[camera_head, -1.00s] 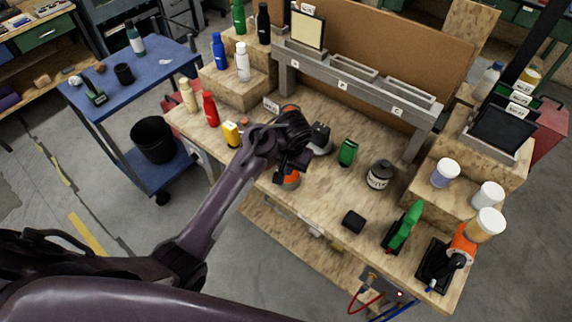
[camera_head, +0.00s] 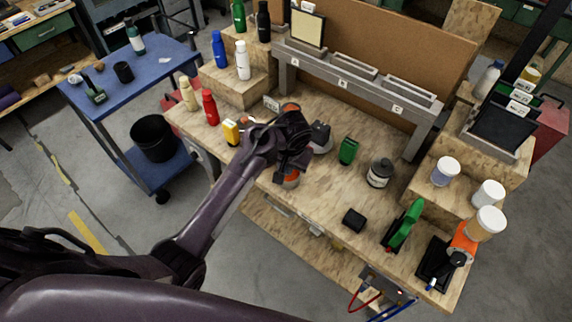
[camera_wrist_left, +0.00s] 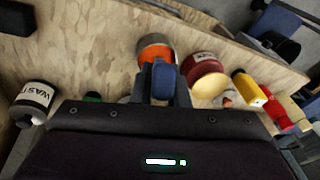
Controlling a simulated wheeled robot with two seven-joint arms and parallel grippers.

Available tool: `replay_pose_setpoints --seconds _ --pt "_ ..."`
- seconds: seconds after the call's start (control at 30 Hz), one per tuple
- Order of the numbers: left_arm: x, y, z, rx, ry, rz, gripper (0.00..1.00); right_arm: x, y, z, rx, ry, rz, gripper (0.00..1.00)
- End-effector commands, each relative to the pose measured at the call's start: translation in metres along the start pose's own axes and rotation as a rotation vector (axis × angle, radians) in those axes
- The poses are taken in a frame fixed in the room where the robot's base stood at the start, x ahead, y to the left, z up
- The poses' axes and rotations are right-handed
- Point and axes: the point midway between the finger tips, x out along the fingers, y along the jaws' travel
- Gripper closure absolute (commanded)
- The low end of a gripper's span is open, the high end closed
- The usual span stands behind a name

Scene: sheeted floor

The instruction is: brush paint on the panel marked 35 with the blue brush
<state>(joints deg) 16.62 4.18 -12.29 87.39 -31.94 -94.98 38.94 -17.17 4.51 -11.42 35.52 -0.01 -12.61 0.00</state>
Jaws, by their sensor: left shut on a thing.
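My left gripper (camera_head: 290,160) is over the bench's front left part, with its jaws mostly hidden by the wrist in the head view. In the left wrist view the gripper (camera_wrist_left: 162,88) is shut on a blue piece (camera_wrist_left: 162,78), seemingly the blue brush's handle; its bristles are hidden. An orange-topped pot (camera_wrist_left: 156,52) is right behind the blue piece; contact is unclear. A dark red pot (camera_wrist_left: 207,75) stands beside it. A cream panel (camera_head: 308,30) stands at the rack's left end and a dark panel (camera_head: 503,132) lies at right. I cannot read a 35 on either.
Red (camera_head: 210,107) and yellow (camera_head: 231,132) bottles are left of the gripper. White-lidded jars (camera_head: 445,172) stand at right.

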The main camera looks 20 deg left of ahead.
Motion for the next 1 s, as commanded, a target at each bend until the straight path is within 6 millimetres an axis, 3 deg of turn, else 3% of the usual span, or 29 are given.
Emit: replay_pose_setpoints --seconds 1.0 --pt "0.0016 0.0001 0.0011 0.001 -0.003 -0.001 1.00 -0.0063 -0.0006 -0.0003 -0.001 0.000 -0.001 0.64"
